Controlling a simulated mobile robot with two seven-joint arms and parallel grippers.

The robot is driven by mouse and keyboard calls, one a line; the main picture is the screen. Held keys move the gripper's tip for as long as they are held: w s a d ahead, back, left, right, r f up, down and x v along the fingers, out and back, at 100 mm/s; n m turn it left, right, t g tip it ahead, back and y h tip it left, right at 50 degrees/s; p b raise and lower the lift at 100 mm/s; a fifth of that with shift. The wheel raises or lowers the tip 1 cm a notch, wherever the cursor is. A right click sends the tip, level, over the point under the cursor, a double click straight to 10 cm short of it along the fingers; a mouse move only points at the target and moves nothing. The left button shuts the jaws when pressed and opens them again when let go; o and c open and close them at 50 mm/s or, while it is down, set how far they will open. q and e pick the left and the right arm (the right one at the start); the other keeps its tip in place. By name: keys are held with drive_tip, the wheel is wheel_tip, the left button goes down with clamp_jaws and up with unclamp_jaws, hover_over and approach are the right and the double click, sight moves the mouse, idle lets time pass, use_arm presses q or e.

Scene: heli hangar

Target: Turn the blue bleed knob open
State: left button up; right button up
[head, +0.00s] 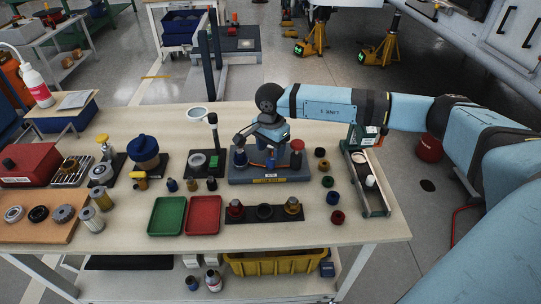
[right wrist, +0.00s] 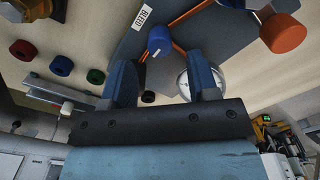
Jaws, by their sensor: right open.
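The blue bleed knob (right wrist: 158,40) shows in the right wrist view on a grey panel, beside a white tag (right wrist: 143,20) reading BLEED. Thin orange lines run from near it. My right gripper (right wrist: 162,78) is open and empty. In that picture the knob lies just beyond and between its two fingertips; I see no contact. In the head view, my right gripper (head: 262,150) points down over the dark fixture (head: 250,180) on the bench, and the arm and fingers hide much of its middle. My left gripper is not in view.
A red-orange knob (right wrist: 283,33) stands close to the fixture's right side and also shows in the head view (head: 297,146). A green tray (head: 167,215) and a red tray (head: 203,215) lie in front. A narrow long tray (head: 374,205) is at right.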

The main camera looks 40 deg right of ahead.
sight(271, 160)
wheel_tip(271, 160, up, 10)
idle(0.3)
idle(0.3)
drive_tip(key=shift+s+f, duration=0.1)
